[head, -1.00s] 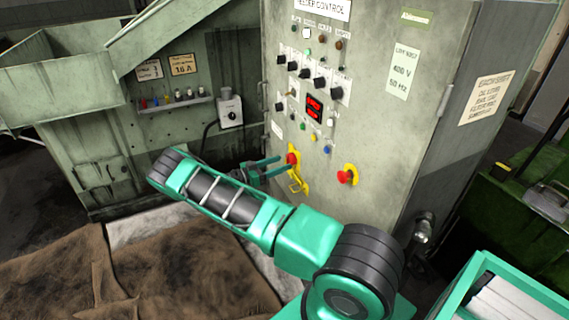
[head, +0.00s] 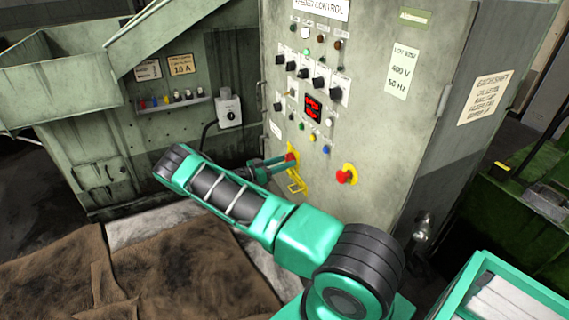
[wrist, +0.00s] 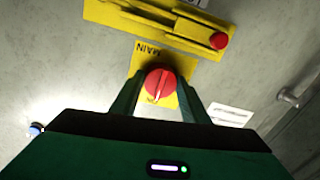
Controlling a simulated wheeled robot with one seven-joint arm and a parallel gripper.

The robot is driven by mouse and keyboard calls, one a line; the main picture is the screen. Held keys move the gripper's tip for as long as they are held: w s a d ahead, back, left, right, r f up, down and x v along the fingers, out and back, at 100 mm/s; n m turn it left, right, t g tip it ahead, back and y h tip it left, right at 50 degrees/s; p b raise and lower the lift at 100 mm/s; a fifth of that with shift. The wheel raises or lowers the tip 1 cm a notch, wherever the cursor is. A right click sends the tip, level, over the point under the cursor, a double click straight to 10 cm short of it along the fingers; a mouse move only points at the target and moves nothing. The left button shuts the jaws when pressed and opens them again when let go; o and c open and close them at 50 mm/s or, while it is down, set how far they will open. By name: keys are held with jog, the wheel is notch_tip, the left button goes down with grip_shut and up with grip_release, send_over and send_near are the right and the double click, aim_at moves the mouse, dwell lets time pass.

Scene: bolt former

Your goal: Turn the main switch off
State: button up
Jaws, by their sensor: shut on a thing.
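The main switch is a red rotary knob (wrist: 160,84) on a yellow plate marked MAIN (wrist: 151,55) in the wrist view. In the head view the knob (head: 291,157) is low on the front of the grey control cabinet, partly hidden by my fingers. My gripper (wrist: 160,92) is shut on the knob, with one green finger on each side of it. In the head view my gripper (head: 288,162) reaches the panel from the left. A pale line on the knob points toward the bottom of the wrist picture, slightly left.
A yellow bracket with a red end (wrist: 219,41) sits close by the switch in the wrist view. A red emergency button (head: 344,176) on yellow is right of the switch. Brown matting (head: 190,270) covers the floor.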

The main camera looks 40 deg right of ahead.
jog(key=shift+w+a+n, duration=0.1)
jog(key=shift+a+n, duration=0.2)
jog(key=shift+n, duration=0.3)
jog(key=n, duration=0.3)
jog(key=shift+r, duration=0.1)
jog(key=shift+w+n+g+y, duration=0.1)
jog(key=shift+n+g+y, duration=0.2)
jog(key=shift+n, duration=2.95)
jog(key=shift+w+n+g+y, duration=0.15)
jog(key=shift+n+y, duration=0.25)
jog(key=shift+n, duration=2.85)
jog(key=shift+s, duration=0.1)
jog(key=o, duration=1)
jog(key=shift+o, duration=0.2)
